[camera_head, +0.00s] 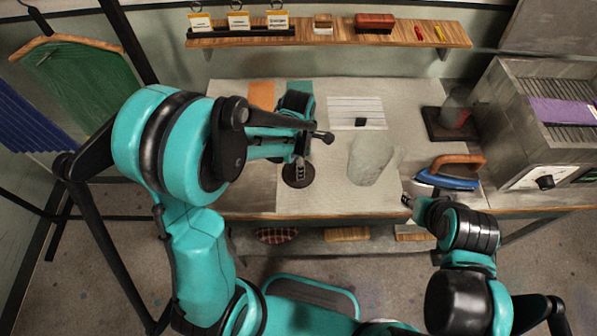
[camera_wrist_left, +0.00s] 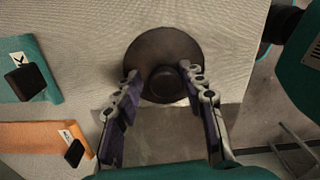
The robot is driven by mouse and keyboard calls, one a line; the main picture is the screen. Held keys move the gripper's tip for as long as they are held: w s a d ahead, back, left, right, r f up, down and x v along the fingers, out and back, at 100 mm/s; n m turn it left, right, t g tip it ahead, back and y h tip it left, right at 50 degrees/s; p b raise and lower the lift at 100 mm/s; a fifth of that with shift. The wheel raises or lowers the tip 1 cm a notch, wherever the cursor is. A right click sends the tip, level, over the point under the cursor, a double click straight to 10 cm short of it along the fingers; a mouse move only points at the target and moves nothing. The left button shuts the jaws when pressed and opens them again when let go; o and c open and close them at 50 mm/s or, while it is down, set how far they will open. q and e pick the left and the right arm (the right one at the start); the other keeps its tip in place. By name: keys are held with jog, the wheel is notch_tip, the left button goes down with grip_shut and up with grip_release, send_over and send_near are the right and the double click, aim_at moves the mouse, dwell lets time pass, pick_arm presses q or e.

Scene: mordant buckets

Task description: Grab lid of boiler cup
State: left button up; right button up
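A dark round lid (camera_head: 291,180) with a knob lies on the pale table cover near its front edge. A greyish cup (camera_head: 457,110) stands on a dark square base at the right back. My right gripper (camera_head: 408,201) is near the table's front edge; its fingers are too small to read.
A crumpled pale grey cloth-like thing (camera_head: 370,160) lies right of the lid. A blue iron (camera_head: 446,181) stands near the right gripper. Orange (camera_head: 261,95) and teal swatches lie behind the left gripper. A grey box unit (camera_head: 520,140) is at the right.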

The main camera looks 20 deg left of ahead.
pick_arm(q)
jog(key=shift+s, duration=0.15)
grip_shut()
